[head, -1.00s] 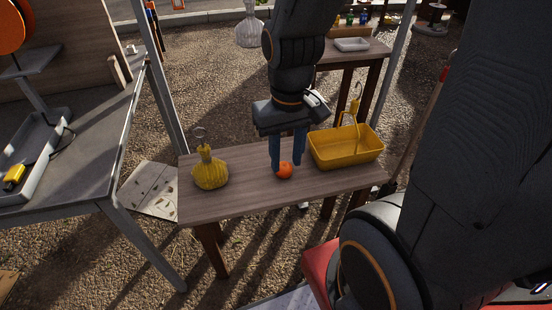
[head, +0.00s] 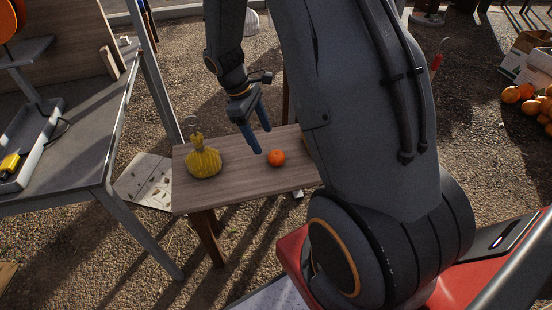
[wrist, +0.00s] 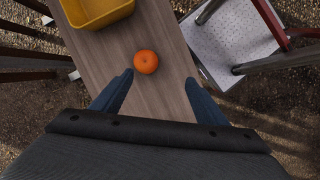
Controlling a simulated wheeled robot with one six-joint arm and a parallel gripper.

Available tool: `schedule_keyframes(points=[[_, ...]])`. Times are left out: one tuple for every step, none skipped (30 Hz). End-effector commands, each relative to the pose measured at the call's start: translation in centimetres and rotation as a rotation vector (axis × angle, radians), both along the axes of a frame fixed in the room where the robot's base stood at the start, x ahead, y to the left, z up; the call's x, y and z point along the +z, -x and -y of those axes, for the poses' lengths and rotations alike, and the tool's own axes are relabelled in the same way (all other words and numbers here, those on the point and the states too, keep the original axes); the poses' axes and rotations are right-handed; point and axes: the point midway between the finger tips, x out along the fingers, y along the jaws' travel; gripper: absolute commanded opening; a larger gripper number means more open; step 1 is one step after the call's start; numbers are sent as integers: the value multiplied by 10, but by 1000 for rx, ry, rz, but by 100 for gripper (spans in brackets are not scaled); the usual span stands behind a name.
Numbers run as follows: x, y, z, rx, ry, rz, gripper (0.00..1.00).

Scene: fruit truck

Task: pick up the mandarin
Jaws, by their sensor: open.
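The mandarin (head: 276,158) is a small orange fruit lying on the wooden table (head: 240,182). It also shows in the wrist view (wrist: 146,62), ahead of my fingertips and nearer the left finger than the right. My gripper (head: 262,140) is open and empty, with its blue fingers pointing down above the table, to the left of the mandarin in the head view. In the wrist view my gripper (wrist: 160,80) has its fingers wide apart. Neither finger touches the mandarin.
A yellow ribbed glass bottle (head: 204,162) stands on the table's left part. A grey workbench (head: 80,165) stands to the left.

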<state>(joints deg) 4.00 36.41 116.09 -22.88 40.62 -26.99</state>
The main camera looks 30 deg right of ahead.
Motion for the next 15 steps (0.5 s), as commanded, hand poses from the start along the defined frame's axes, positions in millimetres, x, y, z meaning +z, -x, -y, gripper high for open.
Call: schedule_keyframes(points=[[-13, -7, 7, 39, 7, -24, 67], [-18, -10, 11, 62, 11, -34, 67], [-25, -14, 15, 89, 16, -50, 67], [-29, -17, 18, 106, 19, -58, 67], [-33, -19, 20, 121, 21, -67, 67], [-37, -21, 23, 137, 24, -75, 67], [-39, -22, 24, 145, 25, -78, 67], [-41, -23, 26, 153, 26, -82, 67], [-44, -23, 27, 160, 27, -86, 67], [-47, -23, 29, 163, 28, -89, 67], [-49, -22, 30, 165, 28, -90, 67], [-53, -21, 31, 165, 29, -91, 67], [-56, -21, 32, 164, 28, -90, 67], [-59, -20, 33, 163, 28, -90, 67], [-63, -18, 34, 163, 28, -90, 67]])
